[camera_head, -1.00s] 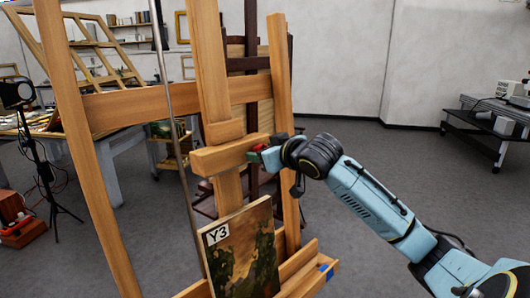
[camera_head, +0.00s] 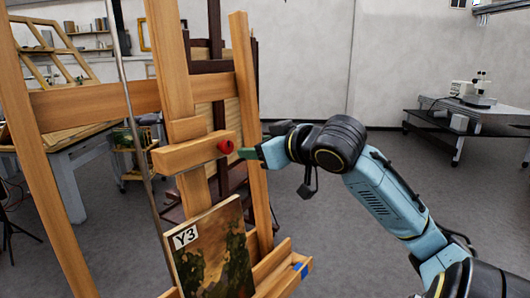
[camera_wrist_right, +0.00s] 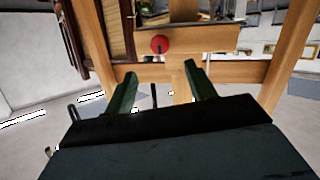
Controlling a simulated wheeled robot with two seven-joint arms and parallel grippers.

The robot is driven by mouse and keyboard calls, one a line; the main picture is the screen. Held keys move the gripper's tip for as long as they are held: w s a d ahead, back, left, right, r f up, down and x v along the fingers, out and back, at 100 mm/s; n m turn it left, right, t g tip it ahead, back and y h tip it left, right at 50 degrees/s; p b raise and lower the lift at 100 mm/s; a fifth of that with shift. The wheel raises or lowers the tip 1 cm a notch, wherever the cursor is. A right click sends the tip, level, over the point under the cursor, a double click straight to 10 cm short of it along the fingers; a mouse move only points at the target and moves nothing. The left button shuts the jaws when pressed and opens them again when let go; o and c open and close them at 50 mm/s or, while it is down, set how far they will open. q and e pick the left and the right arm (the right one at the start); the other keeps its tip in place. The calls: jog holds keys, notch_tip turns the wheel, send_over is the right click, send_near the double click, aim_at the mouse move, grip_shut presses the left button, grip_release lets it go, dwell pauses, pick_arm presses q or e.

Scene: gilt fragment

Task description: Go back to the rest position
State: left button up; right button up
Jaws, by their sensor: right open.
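My right gripper (camera_head: 248,153) is in the middle of the head view, just right of a red knob (camera_head: 226,147) on the end of the easel's wooden crossbar (camera_head: 190,154). In the right wrist view its two green fingers (camera_wrist_right: 158,82) are spread apart with nothing between them. The red knob (camera_wrist_right: 160,45) shows beyond the fingertips there, apart from them. The wooden easel (camera_head: 170,50) stands in front of me. A painting labelled Y3 (camera_head: 215,258) leans on its lower ledge. My left gripper is not in view.
A dark table (camera_head: 470,122) with a microscope (camera_head: 482,88) stands at the back right. A worktable (camera_head: 62,150) with a slanted wooden rack is at the left. The grey floor (camera_head: 350,150) right of the easel is open.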

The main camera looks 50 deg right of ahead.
jog(key=shift+v, duration=0.8)
jog(key=shift+f, duration=0.1)
